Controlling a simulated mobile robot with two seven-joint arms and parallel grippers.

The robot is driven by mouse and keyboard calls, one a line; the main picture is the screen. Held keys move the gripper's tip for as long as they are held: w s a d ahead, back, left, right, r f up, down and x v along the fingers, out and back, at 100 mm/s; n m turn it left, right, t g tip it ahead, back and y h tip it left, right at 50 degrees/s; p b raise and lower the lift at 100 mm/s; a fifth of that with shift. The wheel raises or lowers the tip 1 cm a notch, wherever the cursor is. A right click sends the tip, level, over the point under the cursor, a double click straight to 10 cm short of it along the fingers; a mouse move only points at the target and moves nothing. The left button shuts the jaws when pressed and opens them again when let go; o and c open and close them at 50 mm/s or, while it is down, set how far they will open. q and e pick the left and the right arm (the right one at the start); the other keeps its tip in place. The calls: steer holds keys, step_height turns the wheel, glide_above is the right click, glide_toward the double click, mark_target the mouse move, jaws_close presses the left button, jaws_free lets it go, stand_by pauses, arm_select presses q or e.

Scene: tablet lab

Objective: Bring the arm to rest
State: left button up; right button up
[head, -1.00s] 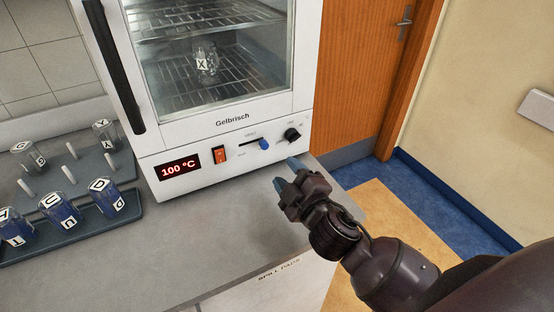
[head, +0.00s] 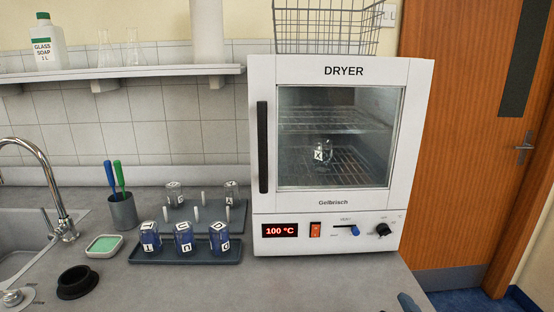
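The white dryer (head: 420,110) stands on the counter with its glass door shut. A glass vessel labelled X (head: 322,152) sits on a wire rack inside. The display (head: 279,231) reads 100 °C. The blue slider knob (head: 355,230) is at the right end of its slot. Only a small dark blue tip of my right gripper (head: 408,302) shows at the bottom edge, in front of the dryer and apart from it. The rest of it is out of frame, so its opening is hidden. My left gripper is not in view.
A peg rack (head: 180,212) with two upturned glasses stands behind a tray (head: 150,258) of several blue-filled, labelled glasses. A sponge dish (head: 104,246), brush cup (head: 123,212), black stopper (head: 77,282) and sink (head: 20,235) lie left. The front counter is clear.

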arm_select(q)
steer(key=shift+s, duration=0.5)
arm_select(e)
steer(key=s+d+f+m+g, duration=0.2)
steer(key=s+f+m, duration=0.3)
steer(key=s+f, duration=0.4)
steer(key=s+d+f+m+g, duration=0.3)
steer(key=s+f, duration=0.6)
steer(key=f, duration=0.6)
steer(key=m+g, duration=0.1)
steer(key=m, duration=0.1)
steer(key=shift+d+f+m+g+h, duration=0.15)
steer(key=shift+m+g+h, duration=0.15)
steer(key=shift+h, duration=0.1)
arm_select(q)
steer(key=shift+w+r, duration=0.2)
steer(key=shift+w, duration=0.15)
arm_select(e)
steer(key=shift+w, duration=0.1)
